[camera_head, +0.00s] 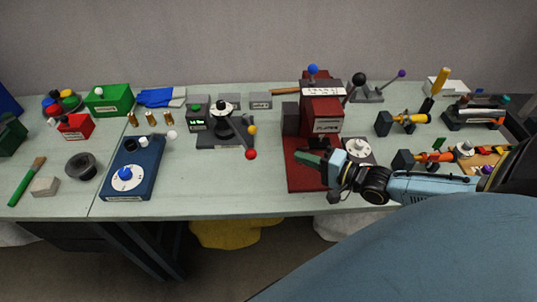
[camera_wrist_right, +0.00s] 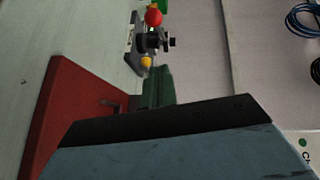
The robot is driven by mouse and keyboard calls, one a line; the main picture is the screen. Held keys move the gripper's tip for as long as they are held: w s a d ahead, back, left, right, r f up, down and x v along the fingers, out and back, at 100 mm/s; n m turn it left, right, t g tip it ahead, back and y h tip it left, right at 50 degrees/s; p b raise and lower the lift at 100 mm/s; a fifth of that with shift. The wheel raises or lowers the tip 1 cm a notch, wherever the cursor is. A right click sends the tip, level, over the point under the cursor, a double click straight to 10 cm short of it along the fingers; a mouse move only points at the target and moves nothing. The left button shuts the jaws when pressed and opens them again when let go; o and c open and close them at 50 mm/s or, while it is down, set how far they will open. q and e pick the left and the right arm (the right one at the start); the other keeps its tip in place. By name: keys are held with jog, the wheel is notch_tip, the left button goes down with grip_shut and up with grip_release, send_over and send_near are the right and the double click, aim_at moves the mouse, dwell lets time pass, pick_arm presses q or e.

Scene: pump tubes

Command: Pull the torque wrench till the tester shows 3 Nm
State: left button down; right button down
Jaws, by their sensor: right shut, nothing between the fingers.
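The tester (camera_head: 210,141) stands mid-table on a dark grey base, with a small box with a lit green display (camera_head: 197,120); its digits are too small to read. A dark lever, apparently the torque wrench (camera_head: 238,139), reaches from its post toward the front right and ends in a red ball (camera_head: 250,154). A yellow knob (camera_head: 252,129) sits near it. In the right wrist view the red ball (camera_wrist_right: 153,15) and yellow knob (camera_wrist_right: 146,62) show beyond my fingers. My right gripper (camera_head: 308,160) is shut and empty, right of the red ball and apart from it. My left gripper is out of view.
A red press (camera_head: 322,112) on a red base (camera_head: 297,180) stands right of the tester, under and behind my right gripper. A blue box with a dial (camera_head: 133,170) stands to the left. The table front between the blue box and the red base is clear.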

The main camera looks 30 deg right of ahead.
jog(key=w+a+f, duration=0.1)
jog(key=w+a, duration=0.5)
jog(key=w, duration=0.1)
jog(key=shift+w+a+f, duration=0.15)
jog(key=shift+w+f, duration=0.15)
jog(key=shift+f, duration=0.1)
